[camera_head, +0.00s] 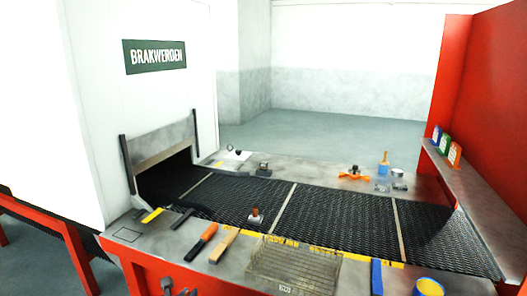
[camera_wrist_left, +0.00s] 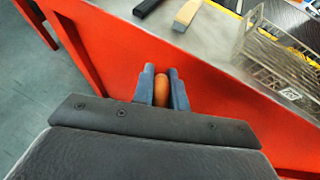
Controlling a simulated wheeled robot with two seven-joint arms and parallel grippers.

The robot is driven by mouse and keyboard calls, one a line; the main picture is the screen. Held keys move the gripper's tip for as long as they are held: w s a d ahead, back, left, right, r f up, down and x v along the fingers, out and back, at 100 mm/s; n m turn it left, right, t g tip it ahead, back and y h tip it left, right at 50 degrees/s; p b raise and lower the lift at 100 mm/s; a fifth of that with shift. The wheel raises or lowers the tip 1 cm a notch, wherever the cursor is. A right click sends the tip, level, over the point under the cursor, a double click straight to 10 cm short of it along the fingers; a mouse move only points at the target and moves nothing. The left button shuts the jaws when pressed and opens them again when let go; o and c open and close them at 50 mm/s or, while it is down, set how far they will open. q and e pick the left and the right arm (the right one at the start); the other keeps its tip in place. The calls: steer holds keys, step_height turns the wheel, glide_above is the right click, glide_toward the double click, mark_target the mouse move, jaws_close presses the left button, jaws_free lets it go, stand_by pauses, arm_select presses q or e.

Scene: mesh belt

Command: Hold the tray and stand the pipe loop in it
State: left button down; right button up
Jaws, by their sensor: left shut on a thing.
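A wire-mesh tray (camera_head: 298,265) with a pale tag lies at the front edge of the bench; it also shows at the upper right in the left wrist view (camera_wrist_left: 276,48). My left gripper (camera_head: 178,288) is low in front of the red bench front, left of the tray and apart from it. In the left wrist view its two grey fingers (camera_wrist_left: 162,88) are shut on an orange-brown rounded piece (camera_wrist_left: 161,92), mostly hidden. My right gripper is not in view.
The black mesh belt (camera_head: 330,217) crosses the bench. An orange-handled tool (camera_head: 207,233) and a wooden-ended brush or block (camera_head: 225,243) lie left of the tray. A blue block (camera_head: 377,277) and a yellow-blue roll (camera_head: 428,287) lie right of it. Small items stand behind the belt.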

arm_select(q)
steer(key=shift+s+f, duration=0.65)
steer(key=shift+f, duration=0.3)
steer(key=shift+s+f, duration=0.6)
steer(key=shift+f, duration=0.35)
